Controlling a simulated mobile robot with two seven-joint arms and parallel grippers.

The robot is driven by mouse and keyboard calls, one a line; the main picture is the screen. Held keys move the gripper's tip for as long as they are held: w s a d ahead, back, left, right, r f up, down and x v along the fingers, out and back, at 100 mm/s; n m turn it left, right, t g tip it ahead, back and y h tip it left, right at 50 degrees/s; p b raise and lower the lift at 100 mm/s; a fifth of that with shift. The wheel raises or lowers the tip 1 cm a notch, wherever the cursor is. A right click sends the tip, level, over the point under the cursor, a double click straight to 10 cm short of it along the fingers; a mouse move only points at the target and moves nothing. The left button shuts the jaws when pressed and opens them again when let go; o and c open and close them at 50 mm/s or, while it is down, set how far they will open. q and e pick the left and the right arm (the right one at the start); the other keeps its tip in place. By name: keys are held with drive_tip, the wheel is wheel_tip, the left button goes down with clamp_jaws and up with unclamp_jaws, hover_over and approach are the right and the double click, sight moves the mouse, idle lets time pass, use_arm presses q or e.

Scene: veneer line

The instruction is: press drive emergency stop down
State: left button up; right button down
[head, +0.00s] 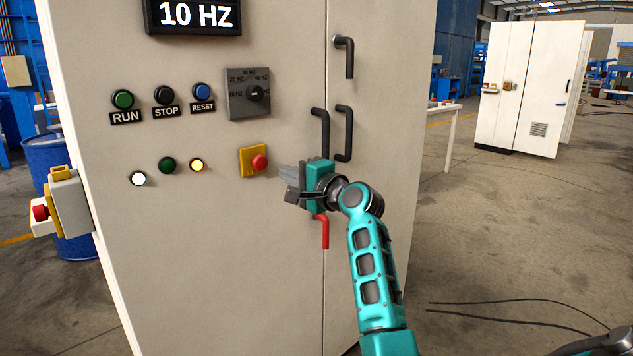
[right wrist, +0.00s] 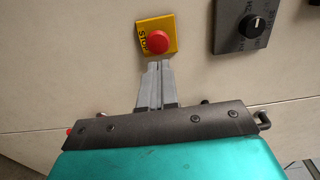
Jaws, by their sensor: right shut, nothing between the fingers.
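A red mushroom button on a yellow plate, an emergency stop (head: 260,163), sits on the front of the grey cabinet, right of the indicator lamps. It also shows in the right wrist view (right wrist: 159,41), with partly hidden or cropped lettering on its plate. My right gripper (head: 283,172) is shut and empty, its fingers pointing at the cabinet just right of the button, with a small gap in the head view. In the right wrist view its fingertips (right wrist: 159,65) lie just below the button; contact cannot be told. My left gripper is out of view.
A second red button (head: 40,212) is on a side box at the cabinet's left. RUN, STOP and RESET buttons (head: 163,95) and a rotary selector (head: 249,93) are above. Black door handles (head: 343,133) and a red handle (head: 324,232) are near my right arm.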

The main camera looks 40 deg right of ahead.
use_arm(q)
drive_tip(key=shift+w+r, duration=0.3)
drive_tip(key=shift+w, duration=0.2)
use_arm(e)
drive_tip(key=s, duration=0.6)
drive_tip(key=shift+d, duration=0.3)
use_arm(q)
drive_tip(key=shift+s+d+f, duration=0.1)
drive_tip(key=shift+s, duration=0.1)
use_arm(e)
drive_tip(key=shift+s+f, duration=0.1)
